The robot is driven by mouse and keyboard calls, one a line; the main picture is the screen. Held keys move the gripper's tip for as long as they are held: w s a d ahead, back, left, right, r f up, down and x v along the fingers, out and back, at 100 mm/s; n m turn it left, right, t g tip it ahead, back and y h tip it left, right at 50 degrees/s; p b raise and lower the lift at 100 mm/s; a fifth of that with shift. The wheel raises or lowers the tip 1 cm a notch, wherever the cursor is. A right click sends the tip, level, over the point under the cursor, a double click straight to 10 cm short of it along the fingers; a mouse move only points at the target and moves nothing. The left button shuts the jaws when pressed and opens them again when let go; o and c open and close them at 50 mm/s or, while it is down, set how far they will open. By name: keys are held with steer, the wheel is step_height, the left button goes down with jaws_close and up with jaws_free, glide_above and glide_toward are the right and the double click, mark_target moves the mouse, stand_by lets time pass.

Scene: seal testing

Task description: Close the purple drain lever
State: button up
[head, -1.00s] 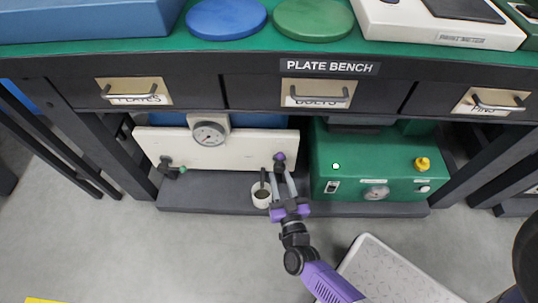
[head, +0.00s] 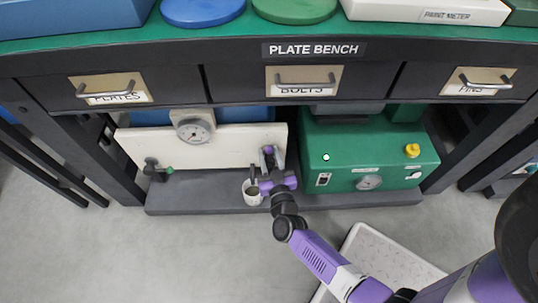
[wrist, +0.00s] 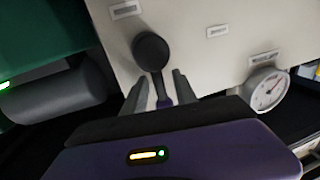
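The purple drain lever (wrist: 164,90) hangs from a dark round valve end (wrist: 151,51) on the cream panel in the wrist view. Its lower part is hidden behind my gripper body. My gripper (wrist: 158,88) is open, with one grey finger on each side of the lever and small gaps visible. In the head view my gripper (head: 268,163) is at the right end of the cream panel (head: 215,150), overlapping the lever and hiding most of it.
A green machine (head: 400,165) is close on the right. A dark valve with a green tip (head: 157,170) and a gauge (head: 194,131) are further left on the panel.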

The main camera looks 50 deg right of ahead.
jaws_close()
stand_by(1.4)
